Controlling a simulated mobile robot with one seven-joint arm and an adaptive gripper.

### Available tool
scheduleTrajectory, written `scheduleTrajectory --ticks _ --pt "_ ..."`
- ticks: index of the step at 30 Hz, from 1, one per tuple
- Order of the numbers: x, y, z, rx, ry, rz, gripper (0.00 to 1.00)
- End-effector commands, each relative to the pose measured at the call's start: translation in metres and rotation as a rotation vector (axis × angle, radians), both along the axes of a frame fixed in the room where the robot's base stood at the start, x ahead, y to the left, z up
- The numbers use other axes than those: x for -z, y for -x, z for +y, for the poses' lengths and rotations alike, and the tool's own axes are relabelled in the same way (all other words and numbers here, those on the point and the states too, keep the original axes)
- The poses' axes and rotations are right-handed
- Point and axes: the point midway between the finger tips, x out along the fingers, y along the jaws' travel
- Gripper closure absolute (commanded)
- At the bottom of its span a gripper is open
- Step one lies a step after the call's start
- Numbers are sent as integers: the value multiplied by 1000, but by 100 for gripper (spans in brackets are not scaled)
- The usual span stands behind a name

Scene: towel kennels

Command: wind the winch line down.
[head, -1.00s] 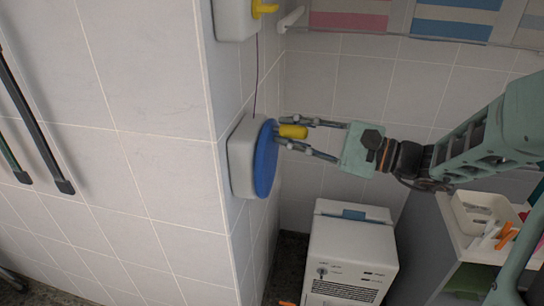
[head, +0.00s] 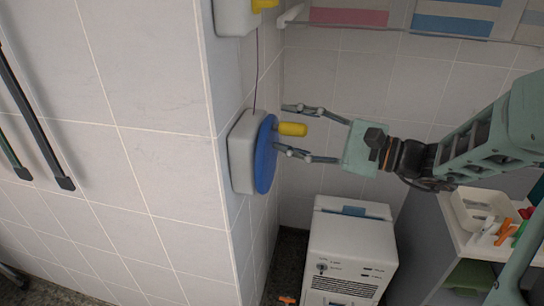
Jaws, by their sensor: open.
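The winch is a white box (head: 241,152) on the side of the tiled wall corner, with a blue disc (head: 265,160) on its face. A yellow knob (head: 292,129) sticks out to the right from the disc's upper part. A thin dark line (head: 256,72) runs up from the box to an upper white unit (head: 235,16) with a yellow part (head: 264,4). My gripper (head: 290,130) is open, pointing left, with one finger above the knob and one below it. Both fingers appear clear of the knob.
A white appliance (head: 350,250) stands on the floor below. To the right, a white tray (head: 478,208) with markers sits on a grey cabinet (head: 425,245). Dark bar handles (head: 35,115) are at the left. The space between winch and appliance is clear.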

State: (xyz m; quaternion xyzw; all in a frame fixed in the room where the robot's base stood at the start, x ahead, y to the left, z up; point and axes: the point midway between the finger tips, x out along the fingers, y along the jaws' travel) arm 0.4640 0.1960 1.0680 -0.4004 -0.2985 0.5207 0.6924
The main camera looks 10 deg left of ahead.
Motion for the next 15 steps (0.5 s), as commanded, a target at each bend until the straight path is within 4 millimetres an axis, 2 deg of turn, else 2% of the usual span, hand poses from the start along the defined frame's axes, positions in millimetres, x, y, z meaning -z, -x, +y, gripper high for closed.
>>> scheduleTrajectory --ticks 15 --pt "0 1 -63 4 1 0 54"
